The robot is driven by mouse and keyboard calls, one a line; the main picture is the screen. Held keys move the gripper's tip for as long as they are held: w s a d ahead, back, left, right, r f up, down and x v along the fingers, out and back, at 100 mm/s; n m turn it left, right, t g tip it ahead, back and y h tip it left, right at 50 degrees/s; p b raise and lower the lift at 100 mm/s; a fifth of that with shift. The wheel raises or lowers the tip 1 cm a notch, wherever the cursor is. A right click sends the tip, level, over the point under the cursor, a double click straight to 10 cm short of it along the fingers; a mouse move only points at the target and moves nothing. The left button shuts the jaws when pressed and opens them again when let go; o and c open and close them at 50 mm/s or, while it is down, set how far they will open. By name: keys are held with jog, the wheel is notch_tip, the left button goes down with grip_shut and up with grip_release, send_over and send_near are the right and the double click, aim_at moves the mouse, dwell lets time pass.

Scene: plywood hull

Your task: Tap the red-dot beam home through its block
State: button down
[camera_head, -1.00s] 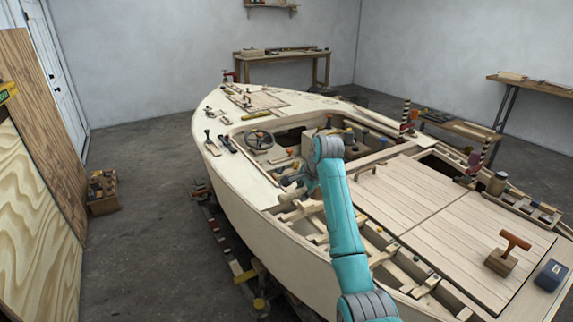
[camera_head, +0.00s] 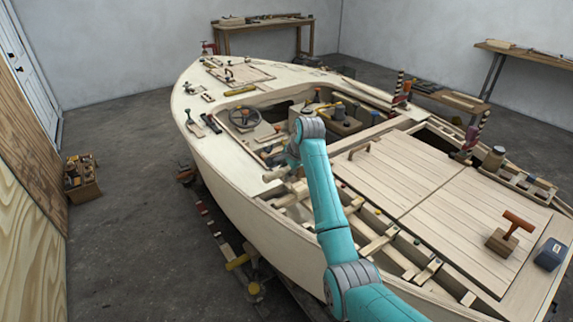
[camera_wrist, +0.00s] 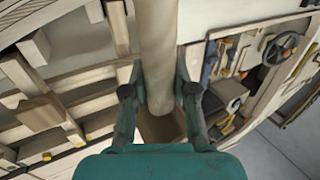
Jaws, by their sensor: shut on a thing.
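My gripper (camera_wrist: 160,92) is shut on a pale wooden mallet (camera_wrist: 158,42). In the head view the mallet's pale round end (camera_head: 274,175) shows left of my wrist, over the near side of the hull (camera_head: 222,168). Wooden cross beams and blocks (camera_head: 378,243) lie in the open side bay; they also show at left in the wrist view (camera_wrist: 60,82). I cannot make out a red dot on any beam.
The cockpit with a steering wheel (camera_head: 245,117) is beyond. A crate (camera_head: 82,180) stands on the open floor at left.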

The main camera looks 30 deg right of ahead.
jog(key=shift+f, duration=0.6)
jog(key=shift+a+r, duration=0.1)
jog(key=shift+a, duration=0.05)
dwell(1.2)
dwell(0.6)
jog(key=shift+f, duration=0.35)
